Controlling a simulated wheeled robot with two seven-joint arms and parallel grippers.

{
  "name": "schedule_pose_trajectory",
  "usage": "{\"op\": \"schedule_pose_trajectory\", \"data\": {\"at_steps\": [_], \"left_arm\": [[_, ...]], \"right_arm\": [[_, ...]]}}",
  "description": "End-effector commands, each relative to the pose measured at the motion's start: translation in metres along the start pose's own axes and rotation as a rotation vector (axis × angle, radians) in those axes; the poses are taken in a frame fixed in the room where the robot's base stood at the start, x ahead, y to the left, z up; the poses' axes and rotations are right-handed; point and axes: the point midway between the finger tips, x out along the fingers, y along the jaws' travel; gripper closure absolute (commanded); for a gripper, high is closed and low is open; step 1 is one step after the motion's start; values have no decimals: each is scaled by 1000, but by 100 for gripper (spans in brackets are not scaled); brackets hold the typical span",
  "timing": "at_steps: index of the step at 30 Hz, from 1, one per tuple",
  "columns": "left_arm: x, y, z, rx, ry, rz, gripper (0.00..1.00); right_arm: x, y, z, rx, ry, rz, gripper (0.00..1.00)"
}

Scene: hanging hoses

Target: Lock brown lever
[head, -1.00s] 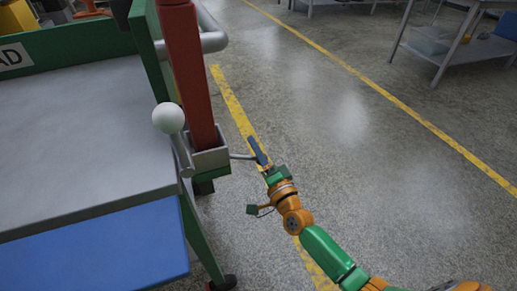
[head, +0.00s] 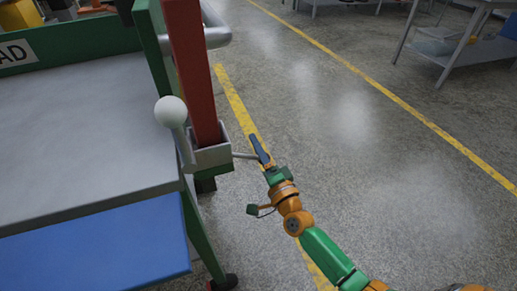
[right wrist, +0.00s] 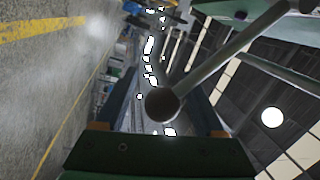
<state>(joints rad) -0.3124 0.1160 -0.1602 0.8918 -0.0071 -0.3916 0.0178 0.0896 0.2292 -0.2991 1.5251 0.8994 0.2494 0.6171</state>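The brown lever shows in the right wrist view as a dark brown ball knob (right wrist: 162,105) on a metal rod that runs to the upper right. In the head view its grey rod (head: 243,155) sticks out rightward from a grey bracket (head: 211,156) at the foot of a red post (head: 193,75). My right gripper (head: 260,150) is at the rod's outer end, where its dark finger hides the knob. In the right wrist view, the fingers look apart on either side of the knob, with gaps beside it. My left gripper is not in view.
A lever with a white ball (head: 171,111) stands just left of the post. A grey table top (head: 80,130) with a blue panel (head: 95,245) fills the left. A grey rail (head: 217,37) juts out behind the post. The floor to the right is open.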

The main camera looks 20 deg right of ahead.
Motion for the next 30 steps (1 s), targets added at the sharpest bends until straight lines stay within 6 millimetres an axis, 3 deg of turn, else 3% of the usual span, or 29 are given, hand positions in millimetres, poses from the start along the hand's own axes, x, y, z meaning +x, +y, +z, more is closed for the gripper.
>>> {"op": "schedule_pose_trajectory", "data": {"at_steps": [3,9,13,26,28,30], "left_arm": [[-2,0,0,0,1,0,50],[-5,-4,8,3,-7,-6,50],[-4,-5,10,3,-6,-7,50],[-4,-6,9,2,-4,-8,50],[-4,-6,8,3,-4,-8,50],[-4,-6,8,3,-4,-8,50]], "right_arm": [[-7,0,0,-1,0,1,29],[-50,0,0,-1,-2,3,29],[-68,0,0,0,-2,2,29],[-71,0,0,0,0,0,29],[-72,0,5,-15,-23,9,29],[-76,1,25,-78,-108,42,29]]}}
